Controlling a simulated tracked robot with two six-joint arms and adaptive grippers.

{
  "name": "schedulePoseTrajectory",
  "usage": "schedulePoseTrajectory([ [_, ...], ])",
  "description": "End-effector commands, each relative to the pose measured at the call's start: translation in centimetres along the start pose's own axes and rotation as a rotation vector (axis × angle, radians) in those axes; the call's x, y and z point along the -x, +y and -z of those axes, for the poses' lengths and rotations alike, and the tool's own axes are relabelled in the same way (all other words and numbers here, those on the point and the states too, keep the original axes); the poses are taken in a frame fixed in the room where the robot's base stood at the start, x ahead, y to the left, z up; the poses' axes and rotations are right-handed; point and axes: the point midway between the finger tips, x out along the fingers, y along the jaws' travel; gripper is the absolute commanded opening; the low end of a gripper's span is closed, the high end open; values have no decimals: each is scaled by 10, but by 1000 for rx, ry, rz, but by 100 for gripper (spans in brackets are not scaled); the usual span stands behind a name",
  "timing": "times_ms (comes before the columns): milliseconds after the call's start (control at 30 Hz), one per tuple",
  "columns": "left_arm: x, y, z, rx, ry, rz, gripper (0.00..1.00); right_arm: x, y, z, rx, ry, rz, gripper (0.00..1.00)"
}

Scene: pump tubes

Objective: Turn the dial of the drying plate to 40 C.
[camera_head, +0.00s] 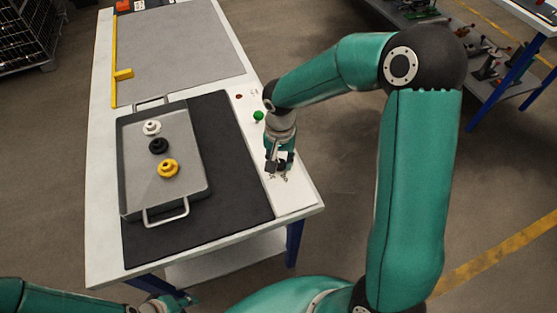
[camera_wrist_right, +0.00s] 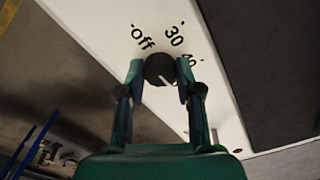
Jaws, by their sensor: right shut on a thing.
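The dial (camera_wrist_right: 159,69) is a round black knob on the white panel (camera_wrist_right: 215,65), with "off", "30" and a partly covered "40" printed around it. A short light mark shows on its lower part; I cannot tell exactly which value it indicates. My right gripper (camera_wrist_right: 158,74) is shut on the dial, one finger on each side. In the head view my right gripper (camera_head: 278,176) points down at the white strip beside the black drying plate (camera_head: 240,190) and hides the dial. My left gripper (camera_head: 165,304) is partly visible at the bottom edge; its fingers are unclear.
A grey tray (camera_head: 190,186) with handles sits on the black plate, holding a white part (camera_head: 151,128), a black part (camera_head: 158,146) and a yellow part (camera_head: 168,168). A green knob (camera_head: 258,116) is just behind my right gripper. A grey mat (camera_head: 175,50) lies farther back.

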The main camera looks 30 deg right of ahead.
Motion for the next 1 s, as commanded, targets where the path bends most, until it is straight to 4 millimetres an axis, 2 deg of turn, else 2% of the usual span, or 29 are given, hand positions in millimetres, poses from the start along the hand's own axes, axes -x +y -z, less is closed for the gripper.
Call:
schedulePoseTrajectory([
  [267,-6,-2,0,0,0,0,38,0,-2,1,164,4,7,0],
  [1000,-12,-4,0,0,0,0,38,2,-2,2,816,11,6,0],
])
